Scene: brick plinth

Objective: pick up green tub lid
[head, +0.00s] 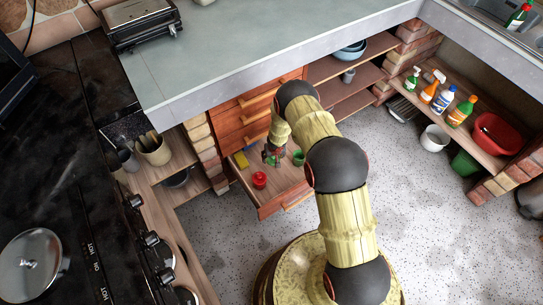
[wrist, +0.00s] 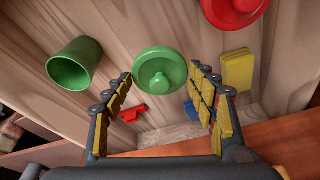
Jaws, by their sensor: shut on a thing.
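The green tub lid (wrist: 160,70) is a round disc with a raised knob, seen in the wrist view between my fingertips. My gripper (wrist: 161,78) is shut on it, with a padded finger at either side of the lid. In the head view my gripper (head: 272,156) is inside the open drawer (head: 283,186), and the lid is small and mostly hidden there. The green tub (wrist: 72,64) is apart from the lid, to its left in the wrist view; in the head view the tub (head: 298,158) is right of my gripper.
A red round piece (head: 259,180) and a yellow block (head: 241,160) are in the drawer near my gripper. Small red (wrist: 133,113) and blue (wrist: 191,109) pieces also lie there. The drawer walls surround the gripper, and the counter (head: 280,45) overhangs behind it.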

